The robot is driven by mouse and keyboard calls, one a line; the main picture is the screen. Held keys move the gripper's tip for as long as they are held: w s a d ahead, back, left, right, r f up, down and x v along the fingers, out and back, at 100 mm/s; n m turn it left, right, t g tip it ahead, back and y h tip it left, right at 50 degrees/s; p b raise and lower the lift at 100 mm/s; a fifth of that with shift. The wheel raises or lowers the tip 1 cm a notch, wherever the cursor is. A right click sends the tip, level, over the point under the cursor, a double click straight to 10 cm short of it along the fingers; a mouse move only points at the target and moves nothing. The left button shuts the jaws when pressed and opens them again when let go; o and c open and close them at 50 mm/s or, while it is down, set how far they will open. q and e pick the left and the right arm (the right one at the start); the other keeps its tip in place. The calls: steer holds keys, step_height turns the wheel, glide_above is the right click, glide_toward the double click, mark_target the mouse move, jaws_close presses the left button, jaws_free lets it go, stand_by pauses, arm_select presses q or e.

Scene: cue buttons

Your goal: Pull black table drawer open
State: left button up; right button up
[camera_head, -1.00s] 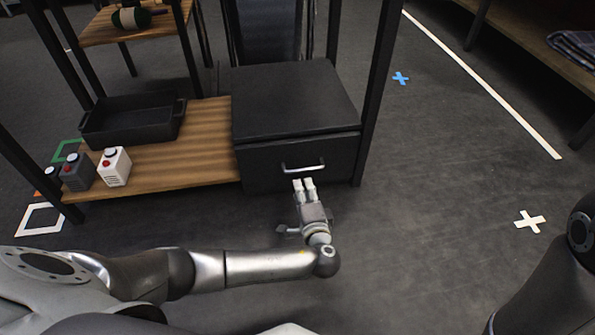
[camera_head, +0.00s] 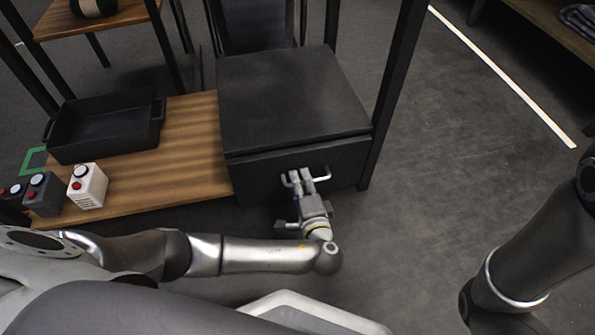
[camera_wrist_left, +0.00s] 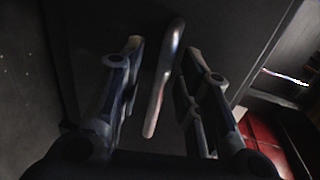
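The black drawer (camera_head: 260,183) is the front of a black cabinet (camera_head: 290,105) at the right end of the low wooden shelf. It appears shut. A light metal bar handle (camera_head: 322,175) is on its front. My left gripper (camera_head: 299,175) is at the handle, its fingers overlapping it in the head view. In the left wrist view the handle (camera_wrist_left: 163,85) lies between the two spread fingers of my left gripper (camera_wrist_left: 160,82), with gaps on both sides. My right gripper is outside the views; only part of that arm shows at the right.
On the wooden shelf (camera_head: 195,150) stand a black tray (camera_head: 105,130), a white button box (camera_head: 88,186) and dark button boxes (camera_head: 42,194). A black table leg (camera_head: 385,120) rises just right of the drawer. The floor right of it is clear.

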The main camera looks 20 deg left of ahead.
arm_select(q)
steer(key=shift+w, duration=0.15)
steer(key=shift+c, duration=0.4)
jaws_close()
